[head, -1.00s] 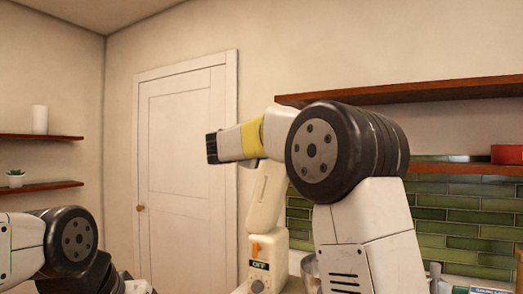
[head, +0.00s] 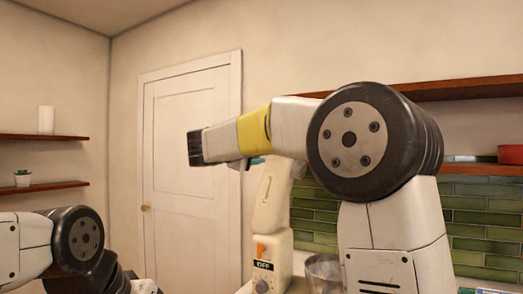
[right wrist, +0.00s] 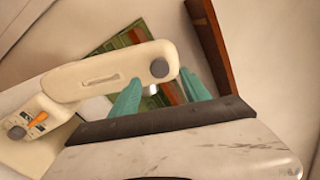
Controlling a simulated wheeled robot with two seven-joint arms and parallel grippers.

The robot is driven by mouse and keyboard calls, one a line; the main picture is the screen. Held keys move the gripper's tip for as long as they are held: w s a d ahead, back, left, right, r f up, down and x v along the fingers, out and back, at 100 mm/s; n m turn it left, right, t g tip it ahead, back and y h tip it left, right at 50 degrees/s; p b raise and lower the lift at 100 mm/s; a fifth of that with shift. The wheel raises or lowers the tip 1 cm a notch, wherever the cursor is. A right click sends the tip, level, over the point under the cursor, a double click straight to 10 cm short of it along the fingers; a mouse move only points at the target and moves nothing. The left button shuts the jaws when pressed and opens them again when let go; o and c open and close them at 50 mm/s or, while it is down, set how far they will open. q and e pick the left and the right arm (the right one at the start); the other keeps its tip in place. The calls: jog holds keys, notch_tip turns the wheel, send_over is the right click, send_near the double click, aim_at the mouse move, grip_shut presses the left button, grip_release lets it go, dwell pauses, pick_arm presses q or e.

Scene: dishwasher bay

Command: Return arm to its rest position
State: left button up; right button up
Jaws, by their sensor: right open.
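My right arm is raised across the middle of the head view, with a yellow band (head: 254,131) near its dark left end. A small teal part of its gripper (head: 254,161) shows below the arm, and the rest is hidden. In the right wrist view the two teal fingers of my right gripper (right wrist: 162,88) stand apart and hold nothing. The cream stand mixer (right wrist: 110,77) shows behind the fingers. My left arm shows at the lower left of the head view, but its gripper is out of view.
In the head view the cream mixer (head: 270,205) stands below and behind the right arm, its label reading OFF. A metal bowl (head: 324,270) is beside it. A wooden shelf (head: 460,89) runs behind the arm. A white door (head: 190,180) is at the back.

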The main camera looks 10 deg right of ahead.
jog(key=shift+s+a, duration=0.15)
jog(key=shift+s, duration=0.05)
dwell(0.3)
jog(key=s+d+f+m+g+y, duration=0.3)
jog(key=s+d+f+m+g, duration=0.1)
jog(key=s+d+f+m, duration=0.4)
jog(key=s+d+f+m+g+y, duration=0.25)
jog(key=s+d+f+m, duration=0.3)
jog(key=f+m, duration=0.55)
jog(key=s+a+f+m+y, duration=0.2)
jog(key=s+f+m, duration=0.2)
jog(key=s+m, duration=0.2)
jog(key=s+a+f+m+g+y, duration=0.1)
jog(key=s+a+f+m+y, duration=0.1)
jog(key=s+m, duration=0.4)
jog(key=s+a+f+m+g+y, duration=0.1)
jog(key=s+f+m, duration=0.4)
jog(key=m, duration=0.7)
jog(key=shift+s+a+f+y, duration=0.3)
jog(key=shift+s+a+y, duration=0.55)
